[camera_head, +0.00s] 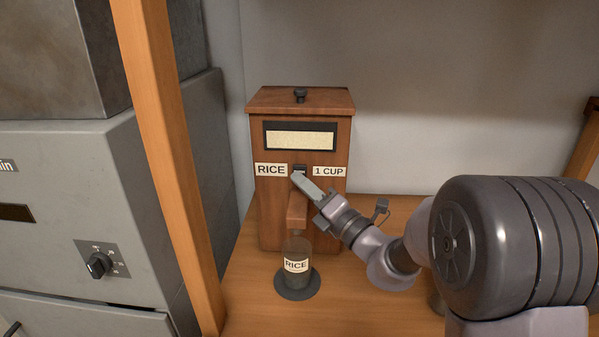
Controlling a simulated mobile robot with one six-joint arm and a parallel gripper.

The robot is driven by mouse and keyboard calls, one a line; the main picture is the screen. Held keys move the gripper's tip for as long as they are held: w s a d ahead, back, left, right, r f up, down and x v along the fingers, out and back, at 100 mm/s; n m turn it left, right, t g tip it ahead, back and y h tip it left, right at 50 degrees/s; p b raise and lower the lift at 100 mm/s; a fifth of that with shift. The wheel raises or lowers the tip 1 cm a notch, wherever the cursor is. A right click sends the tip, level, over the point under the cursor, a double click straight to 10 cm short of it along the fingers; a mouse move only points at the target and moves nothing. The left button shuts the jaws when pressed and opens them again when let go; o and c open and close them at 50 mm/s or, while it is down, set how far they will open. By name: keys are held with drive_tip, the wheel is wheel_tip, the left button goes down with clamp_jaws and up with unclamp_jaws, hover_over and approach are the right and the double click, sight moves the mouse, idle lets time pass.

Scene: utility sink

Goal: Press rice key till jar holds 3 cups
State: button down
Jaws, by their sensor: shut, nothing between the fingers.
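A wooden rice dispenser (260,215) stands upright on the shelf, with a window showing pale rice near its top. Labels read "RICE" and "1 CUP". The dark rice key (300,168) sits between these labels. My gripper (298,177) is shut and empty, with its tips at the key's lower edge; I cannot tell whether they touch it or how far it is pressed. Below the wooden spout (297,208) stands a jar (296,278) labelled "RICE", on a dark round base (297,292). The jar looks dark inside; its fill level is not clear.
A wooden post (165,150) rises left of the dispenser, with a grey appliance (80,220) with a knob beyond it. My arm reaches in from the right, over the wooden shelf (240,315). A small object under my arm is mostly hidden.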

drive_tip(key=shift+w, duration=0.1)
idle(0.7)
drive_tip(key=shift+w+p, duration=0.35)
drive_tip(key=shift+w+p, duration=0.3)
drive_tip(key=shift+w, duration=0.05)
idle(0.5)
drive_tip(key=shift+s, duration=0.8)
drive_tip(key=shift+s+a, duration=0.1)
drive_tip(key=shift+s, duration=2.4)
